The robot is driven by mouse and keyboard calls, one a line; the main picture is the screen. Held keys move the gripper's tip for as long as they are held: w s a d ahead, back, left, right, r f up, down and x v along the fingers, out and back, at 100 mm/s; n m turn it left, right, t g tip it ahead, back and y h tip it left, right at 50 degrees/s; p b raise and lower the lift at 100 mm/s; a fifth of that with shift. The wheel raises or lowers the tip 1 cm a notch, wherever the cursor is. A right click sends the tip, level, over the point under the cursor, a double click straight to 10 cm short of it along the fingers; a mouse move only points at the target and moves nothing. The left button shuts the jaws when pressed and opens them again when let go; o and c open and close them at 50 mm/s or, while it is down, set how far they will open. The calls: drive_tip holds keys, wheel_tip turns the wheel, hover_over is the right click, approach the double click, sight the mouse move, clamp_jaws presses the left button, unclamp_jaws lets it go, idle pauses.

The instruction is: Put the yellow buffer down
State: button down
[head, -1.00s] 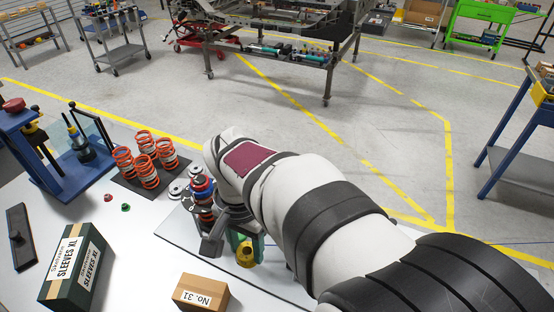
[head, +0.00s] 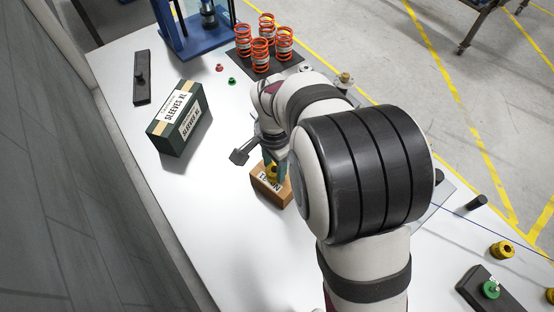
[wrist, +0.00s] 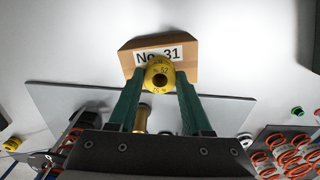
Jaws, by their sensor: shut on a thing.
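The yellow buffer (wrist: 160,75) is a round knob with dark markings and a dark hole in its end. My gripper (wrist: 160,79) has two green fingers, shut on the buffer from both sides. In the head view the buffer (head: 271,173) shows below my wrist, partly hidden by the fingers. It overlaps the edge of the cardboard box marked No. 31 (head: 268,196) there. In the wrist view it covers part of the front of that box (wrist: 187,68). I cannot tell whether it touches the box.
A green SLEEVES XL box (head: 181,118) stands to the left on the white table (head: 150,200). Orange springs (head: 263,45) stand on a dark mat behind. A black bar (head: 142,85) lies far left. The table between the two boxes is clear.

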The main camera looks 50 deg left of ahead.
drive_tip(key=shift+c, duration=1.7)
unclamp_jaws()
drive_tip(key=shift+f, duration=0.1)
wheel_tip(320, 180, up, 12)
drive_tip(key=w+d+r+m, duration=0.1)
drive_tip(key=w+d+r, duration=0.3)
drive_tip(key=d, duration=0.6)
drive_tip(key=d+m+y, duration=0.1)
drive_tip(key=d+m, duration=0.2)
drive_tip(key=d, duration=1.5)
drive_tip(key=s+d+f+m, duration=0.1)
drive_tip(key=s+d+f, duration=0.1)
drive_tip(key=s+d, duration=0.5)
drive_tip(key=shift+s+d+f+m+y, duration=0.3)
drive_tip(key=shift+s+f+y, duration=0.1)
drive_tip(key=shift+s, duration=0.2)
